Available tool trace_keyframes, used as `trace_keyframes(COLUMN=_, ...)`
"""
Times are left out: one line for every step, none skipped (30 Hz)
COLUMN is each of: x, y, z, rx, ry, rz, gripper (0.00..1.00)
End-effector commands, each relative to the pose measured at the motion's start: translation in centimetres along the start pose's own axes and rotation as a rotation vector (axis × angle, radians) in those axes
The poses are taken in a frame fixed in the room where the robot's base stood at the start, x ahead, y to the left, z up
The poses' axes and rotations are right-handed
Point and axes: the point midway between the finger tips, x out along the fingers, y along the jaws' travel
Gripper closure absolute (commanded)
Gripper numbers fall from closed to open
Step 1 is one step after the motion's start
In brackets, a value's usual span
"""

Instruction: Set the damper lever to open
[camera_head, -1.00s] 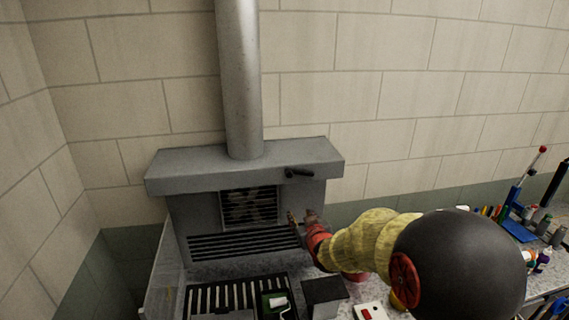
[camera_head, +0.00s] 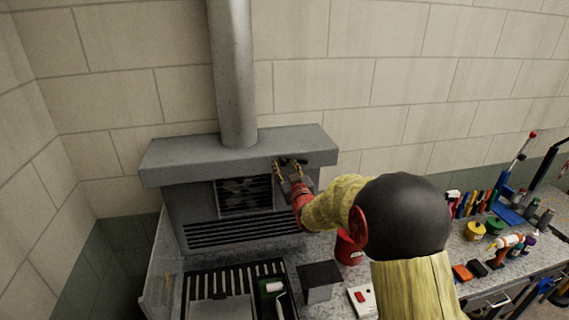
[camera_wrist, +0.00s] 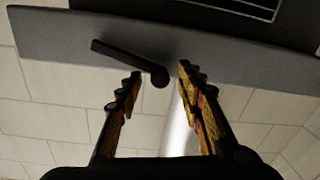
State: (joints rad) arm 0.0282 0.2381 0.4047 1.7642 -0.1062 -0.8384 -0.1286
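The damper lever (camera_wrist: 122,56) is a short dark bar with a round hub (camera_wrist: 160,76) on the grey hood's front face. In the head view the damper lever (camera_head: 297,161) is at the hood's right end, partly hidden by my gripper (camera_head: 285,170). My gripper (camera_wrist: 160,75) is open in the wrist view. Its two yellow-and-black fingers stand apart, with the hub between their tips in the picture. The bar extends left past the left fingertip. I cannot tell whether either finger touches the lever.
The grey hood (camera_head: 200,152) has a round duct (camera_head: 234,80) above it and a grille (camera_head: 243,195) below. A slotted tray with a paint roller (camera_head: 277,297), a dark box (camera_head: 320,275) and a red container (camera_head: 348,248) are below. Tools crowd the bench at right.

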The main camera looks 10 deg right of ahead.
Motion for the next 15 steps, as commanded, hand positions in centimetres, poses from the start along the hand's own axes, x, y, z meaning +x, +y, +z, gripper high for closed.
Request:
trace_keyframes(x=0.33, y=0.00, z=-0.06, rx=0.000, ry=0.000, rz=0.000, gripper=0.62)
trace_keyframes(x=0.45, y=0.00, z=-0.02, rx=0.000, ry=0.000, rz=0.000, gripper=0.62)
trace_keyframes(x=0.58, y=-0.01, z=0.00, rx=0.000, ry=0.000, rz=0.000, gripper=0.62)
trace_keyframes(x=0.65, y=-0.01, z=0.01, rx=0.000, ry=0.000, rz=0.000, gripper=0.62)
trace_keyframes(x=0.69, y=-0.01, z=0.00, rx=0.000, ry=0.000, rz=0.000, gripper=0.62)
trace_keyframes(x=0.73, y=-0.01, z=0.00, rx=0.000, ry=0.000, rz=0.000, gripper=0.62)
trace_keyframes(x=0.75, y=0.00, z=0.00, rx=0.000, ry=0.000, rz=0.000, gripper=0.62)
trace_keyframes(x=0.75, y=0.00, z=0.00, rx=0.000, ry=0.000, rz=0.000, gripper=0.62)
trace_keyframes(x=0.74, y=-0.01, z=0.00, rx=0.000, ry=0.000, rz=0.000, gripper=0.62)
trace_keyframes(x=0.74, y=0.00, z=0.00, rx=0.000, ry=0.000, rz=0.000, gripper=0.62)
trace_keyframes(x=0.74, y=0.00, z=0.01, rx=0.000, ry=0.000, rz=0.000, gripper=0.62)
trace_keyframes(x=0.73, y=0.00, z=0.01, rx=0.000, ry=0.000, rz=0.000, gripper=0.62)
trace_keyframes(x=0.73, y=0.00, z=0.00, rx=0.000, ry=0.000, rz=0.000, gripper=0.64)
trace_keyframes(x=0.73, y=0.00, z=0.01, rx=0.000, ry=0.000, rz=0.000, gripper=0.65)
trace_keyframes(x=0.73, y=0.00, z=0.01, rx=0.000, ry=0.000, rz=0.000, gripper=0.68)
